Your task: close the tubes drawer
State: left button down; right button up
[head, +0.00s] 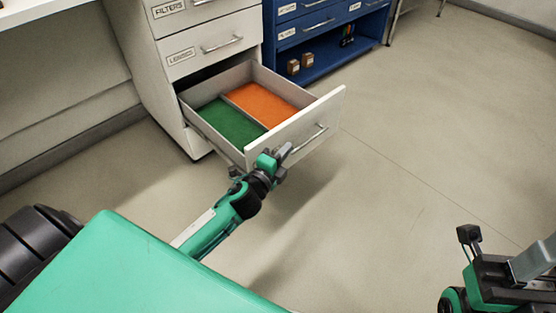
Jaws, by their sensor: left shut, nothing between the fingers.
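The open drawer (335,103) is pulled well out of the white cabinet, below the drawers labelled FILTERS and LENSES. Its own label is not visible, so I cannot read that it is the tubes drawer. Inside lie a green panel (228,124) and an orange panel (262,103), split by a divider. Its front has a bar handle (308,140). My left gripper (284,153) is shut and empty, at the left part of the drawer front, left of the handle; I cannot tell whether it touches. My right gripper (470,240) is partly in view at the lower right, its jaw state unclear.
The white cabinet (140,75) has closed drawers above, including LENSES (212,46). A blue cabinet (320,68) with small brown boxes on its open shelf stands behind the drawer. The floor (400,130) to the right is clear.

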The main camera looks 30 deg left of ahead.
aim_at(282, 135)
pick_arm(q)
jog(key=w, duration=0.1)
jog(key=w+a+b, duration=0.1)
jog(key=w, duration=0.1)
jog(key=w+a+b, duration=0.1)
jog(key=w, duration=0.1)
jog(key=shift+w+a, duration=0.1)
jog(key=shift+a, duration=0.15)
jog(key=shift+w+a, duration=0.15)
jog(key=shift+a, duration=0.25)
